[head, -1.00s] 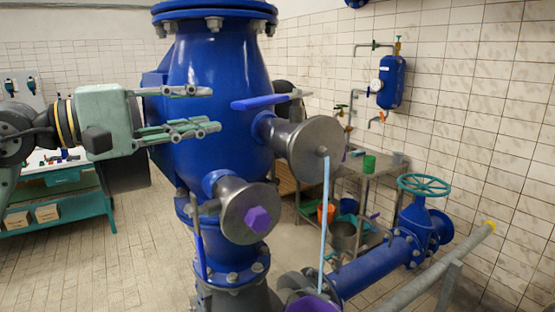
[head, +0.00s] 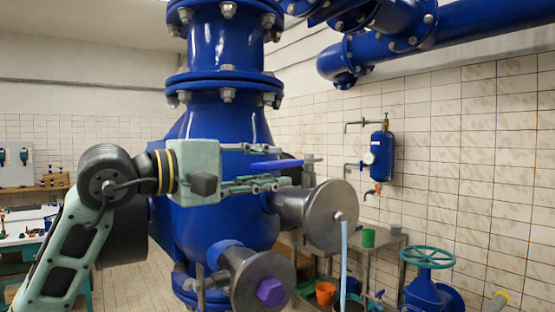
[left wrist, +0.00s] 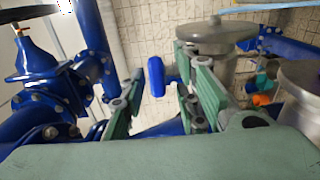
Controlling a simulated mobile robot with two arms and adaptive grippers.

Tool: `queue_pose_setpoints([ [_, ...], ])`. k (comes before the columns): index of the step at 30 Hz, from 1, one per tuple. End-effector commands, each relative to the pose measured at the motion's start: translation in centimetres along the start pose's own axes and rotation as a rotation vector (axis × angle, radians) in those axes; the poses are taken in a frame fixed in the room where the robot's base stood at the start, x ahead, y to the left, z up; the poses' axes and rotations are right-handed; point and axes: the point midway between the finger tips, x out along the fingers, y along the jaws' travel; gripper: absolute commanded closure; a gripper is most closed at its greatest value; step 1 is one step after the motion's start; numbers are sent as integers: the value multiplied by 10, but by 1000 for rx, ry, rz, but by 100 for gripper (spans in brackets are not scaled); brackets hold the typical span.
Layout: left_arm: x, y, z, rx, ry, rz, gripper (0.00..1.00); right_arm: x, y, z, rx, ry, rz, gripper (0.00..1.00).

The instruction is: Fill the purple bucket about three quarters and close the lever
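The blue lever (head: 277,165) sits over the upper outlet pipe on the big blue tank. My left gripper (head: 284,167) is open, its fingers pointing right above and below the lever in the head view. In the left wrist view the lever (left wrist: 156,77) shows in the gap between the parted green fingers, apparently untouched. Light blue water (head: 344,265) runs down from the upper outlet's round flange (head: 333,215). The purple bucket is below the picture now, so its fill level is hidden. My right gripper is not in view.
A lower outlet (head: 262,277) with a purple hexagonal plug is beneath the lever. A blue valve with a teal handwheel (head: 427,258) stands at right. A metal side table with a green cup (head: 368,237) is behind. Blue pipes (head: 450,35) run overhead.

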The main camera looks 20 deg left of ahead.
Motion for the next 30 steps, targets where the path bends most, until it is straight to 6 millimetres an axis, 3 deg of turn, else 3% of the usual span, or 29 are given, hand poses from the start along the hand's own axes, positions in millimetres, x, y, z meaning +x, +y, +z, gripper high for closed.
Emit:
queue_pose_setpoints([
  [6,24,1,0,0,-1,0,71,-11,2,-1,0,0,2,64],
  [16,27,-1,0,1,-1,0,72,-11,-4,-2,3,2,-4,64],
  [25,27,-1,0,1,-1,0,98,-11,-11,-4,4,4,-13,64],
  [30,27,-1,0,1,-1,-1,100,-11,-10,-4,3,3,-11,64],
])
